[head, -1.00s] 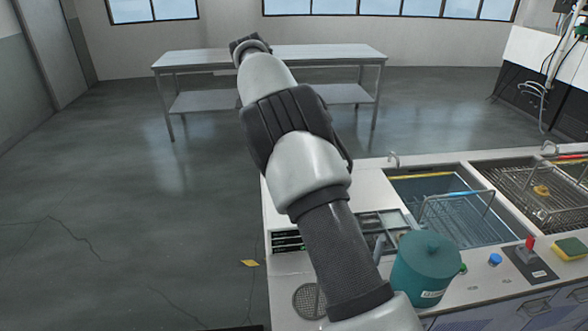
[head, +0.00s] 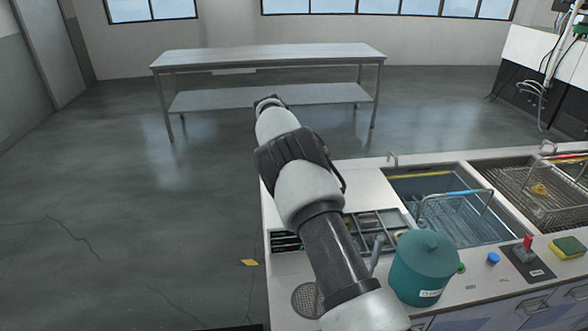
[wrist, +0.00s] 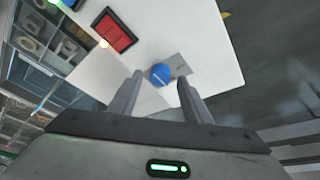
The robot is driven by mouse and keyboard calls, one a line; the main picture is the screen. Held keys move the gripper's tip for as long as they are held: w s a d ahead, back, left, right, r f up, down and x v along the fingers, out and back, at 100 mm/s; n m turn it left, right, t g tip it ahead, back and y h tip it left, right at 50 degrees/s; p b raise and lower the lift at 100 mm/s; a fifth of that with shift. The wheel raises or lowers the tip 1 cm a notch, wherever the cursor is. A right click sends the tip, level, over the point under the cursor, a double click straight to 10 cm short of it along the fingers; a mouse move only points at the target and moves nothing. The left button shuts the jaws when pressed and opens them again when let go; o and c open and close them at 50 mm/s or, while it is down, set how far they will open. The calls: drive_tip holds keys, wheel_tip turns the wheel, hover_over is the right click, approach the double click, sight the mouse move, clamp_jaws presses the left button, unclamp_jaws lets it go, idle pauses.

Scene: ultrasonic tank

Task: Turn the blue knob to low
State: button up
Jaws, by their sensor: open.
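In the wrist view, a round blue knob (wrist: 160,72) with a pale mark on its face sits beside a small grey plate (wrist: 181,66) on a white surface. My open gripper (wrist: 160,79) has one finger on each side of the knob in this picture. The fingertips look short of it, but I cannot tell the exact gap. My gripper's fingers are hidden in the head view. A small blue round thing (head: 493,258) shows on the counter there; I cannot tell if it is the same knob.
A red panel in a dark frame (wrist: 115,33) lies near the knob. In the head view, a teal lidded pot (head: 423,268) stands by my arm. A red switch (head: 527,243), a sponge (head: 568,247) and a tank (head: 450,205) are at the right. Open floor lies left.

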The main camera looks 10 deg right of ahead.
drive_tip(key=shift+w+d+f, duration=0.1)
drive_tip(key=shift+d+f, duration=0.05)
drive_tip(key=shift+f, duration=0.3)
drive_tip(key=shift+c, duration=0.3)
drive_tip(key=c, duration=1)
